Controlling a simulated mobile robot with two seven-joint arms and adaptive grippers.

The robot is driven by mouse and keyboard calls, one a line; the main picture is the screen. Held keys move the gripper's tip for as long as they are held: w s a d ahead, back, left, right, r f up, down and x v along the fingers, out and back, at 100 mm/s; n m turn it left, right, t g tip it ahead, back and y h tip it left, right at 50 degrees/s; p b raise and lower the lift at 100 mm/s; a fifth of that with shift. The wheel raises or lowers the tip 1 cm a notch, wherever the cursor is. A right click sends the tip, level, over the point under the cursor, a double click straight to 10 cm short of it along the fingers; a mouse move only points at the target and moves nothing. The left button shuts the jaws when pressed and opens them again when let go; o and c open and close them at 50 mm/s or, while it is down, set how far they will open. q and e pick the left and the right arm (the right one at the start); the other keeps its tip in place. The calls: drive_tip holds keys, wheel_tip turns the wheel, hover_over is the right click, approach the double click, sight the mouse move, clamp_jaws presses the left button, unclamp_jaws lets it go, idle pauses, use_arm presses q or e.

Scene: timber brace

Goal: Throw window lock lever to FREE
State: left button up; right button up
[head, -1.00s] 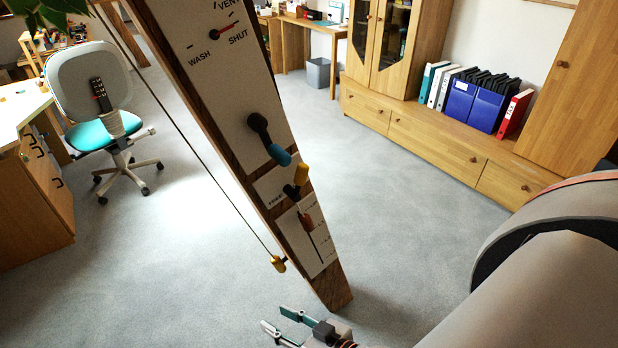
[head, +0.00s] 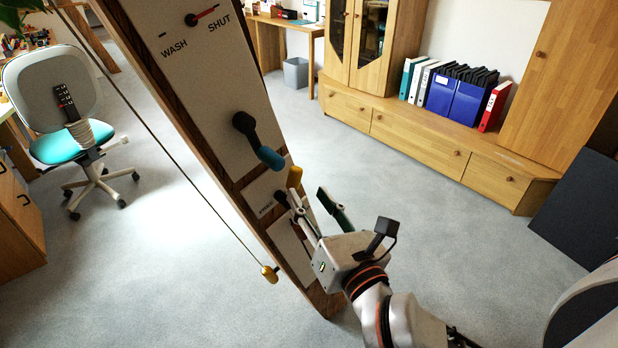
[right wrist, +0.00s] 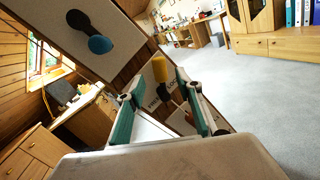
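The lock lever (head: 295,177), with a yellow knob on a dark stem, stands on a small white plate low on the slanted timber brace (head: 168,98). A FREE label (head: 265,210) is at the plate's left side. My right gripper (head: 309,194) is open just below and right of the knob, its fingers pointing up toward it. In the right wrist view, the yellow knob (right wrist: 160,68) shows between and beyond the open green-padded fingers (right wrist: 160,88). I cannot tell whether they touch the lever. My left gripper is not in view.
A blue-knobbed lever (head: 270,157) sits just above on the brace, under a WASH/SHUT dial (head: 205,16). A cord with a yellow pull (head: 270,273) hangs left of the brace. The slider plate (head: 290,250) below is partly hidden. Open carpet lies on both sides.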

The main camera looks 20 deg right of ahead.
sight(297, 182)
drive_tip(key=shift+w+a+f, duration=0.1)
drive_tip(key=shift+w+a, duration=0.05)
drive_tip(key=shift+w, duration=0.2)
drive_tip(key=w, duration=0.7)
drive_tip(key=shift+a+p, duration=0.2)
drive_tip(key=shift+p, duration=0.1)
clamp_jaws()
